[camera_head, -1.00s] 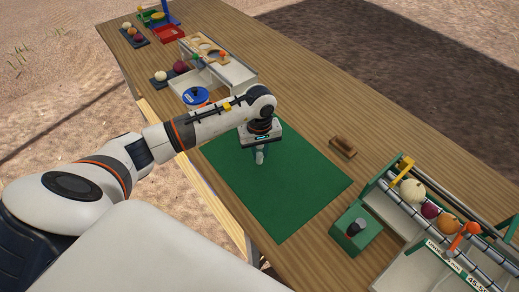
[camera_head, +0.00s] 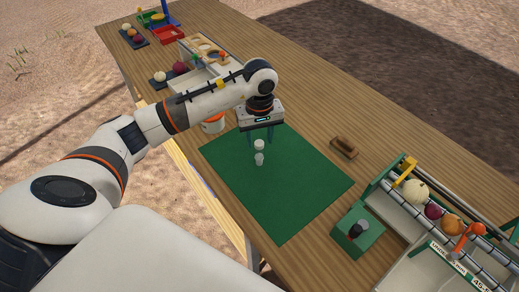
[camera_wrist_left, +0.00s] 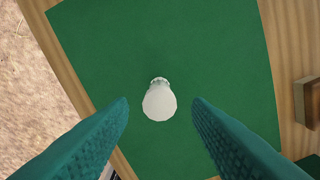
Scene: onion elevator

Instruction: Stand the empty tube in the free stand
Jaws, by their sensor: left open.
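A small white-topped tube (camera_head: 259,146) with a pale, clear-looking lower part stands, apparently upright, on the green mat (camera_head: 290,195). In the left wrist view the tube (camera_wrist_left: 159,103) shows from above as a white round top, with a clear piece at its far edge. My left gripper (camera_head: 262,138) is open above and just behind the tube; its two teal fingers (camera_wrist_left: 160,103) are apart on either side, touching nothing. I cannot tell whether the clear part is the tube's own or a stand. My right gripper is not in view.
A brown wooden block (camera_head: 344,147) lies right of the mat. A green block with a dark knob (camera_head: 357,230) stands near the front right. Beside it is a sorting rack (camera_head: 394,193) with several onions. An orange-and-white tub (camera_head: 212,124) is under my arm. The mat's front is clear.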

